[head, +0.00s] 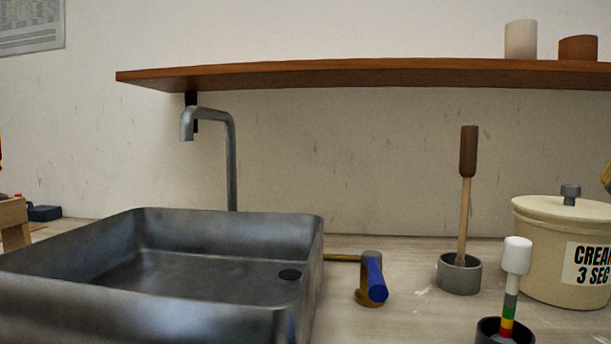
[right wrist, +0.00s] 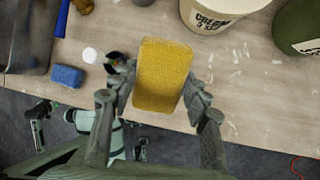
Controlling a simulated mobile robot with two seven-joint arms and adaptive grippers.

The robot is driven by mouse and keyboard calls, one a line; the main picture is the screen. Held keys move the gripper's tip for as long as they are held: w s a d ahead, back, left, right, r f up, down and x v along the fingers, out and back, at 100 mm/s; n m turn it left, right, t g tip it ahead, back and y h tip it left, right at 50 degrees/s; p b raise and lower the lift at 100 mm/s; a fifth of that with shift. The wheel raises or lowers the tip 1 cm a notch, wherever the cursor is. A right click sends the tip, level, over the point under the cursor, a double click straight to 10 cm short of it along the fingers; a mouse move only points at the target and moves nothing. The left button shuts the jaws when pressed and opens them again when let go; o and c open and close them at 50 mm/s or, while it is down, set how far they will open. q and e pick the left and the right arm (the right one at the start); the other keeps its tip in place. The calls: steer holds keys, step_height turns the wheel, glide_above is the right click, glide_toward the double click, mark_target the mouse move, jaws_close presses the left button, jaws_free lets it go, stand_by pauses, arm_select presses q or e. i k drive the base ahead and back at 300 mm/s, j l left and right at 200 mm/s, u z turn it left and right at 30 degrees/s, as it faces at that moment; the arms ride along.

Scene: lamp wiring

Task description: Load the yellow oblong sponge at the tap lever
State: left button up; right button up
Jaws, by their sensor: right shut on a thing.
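The yellow oblong sponge (right wrist: 162,75) stands out between the fingers of my right gripper (right wrist: 158,92) in the right wrist view. The fingers are shut on its two sides, and it is held over the worktop. The blue tap lever (head: 376,280) sits on a brass-coloured base to the right of the sink in the head view. Its blue handle also shows at the upper left of the right wrist view (right wrist: 62,18), apart from the sponge. A yellow sliver at the head view's right edge is too cut off to identify. My left gripper is not in view.
The dark sink (head: 150,300) with its grey spout (head: 232,160) lies left. A brush in a grey cup (head: 459,275), a white-topped tool (head: 517,255) and a cream crock (head: 540,235) stand right. A blue sponge (right wrist: 67,76) and green canister (right wrist: 298,28) show in the wrist view.

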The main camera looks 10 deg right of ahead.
mark_target(377, 289)
steer(key=k+l, duration=0.1)
steer(key=k, duration=0.85)
